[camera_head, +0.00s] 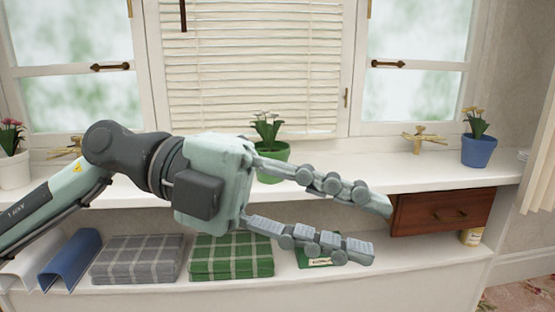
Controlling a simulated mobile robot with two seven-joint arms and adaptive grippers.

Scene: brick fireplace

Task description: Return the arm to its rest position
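My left arm reaches in from the left across the picture, in front of the white window sill and the shelf below it. My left gripper (380,230) points to the right. Its two fingers are spread apart with a clear gap between them, and nothing is held. The fingertips are just left of the wooden drawer box in the picture. My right gripper does not show.
A green pot (273,161) and a blue pot (478,150) stand on the sill (340,165). Grey (135,260) and green (230,257) plaid cloths lie on the shelf beneath, left of the wooden drawer (440,213). A small jar (471,237) stands at the right.

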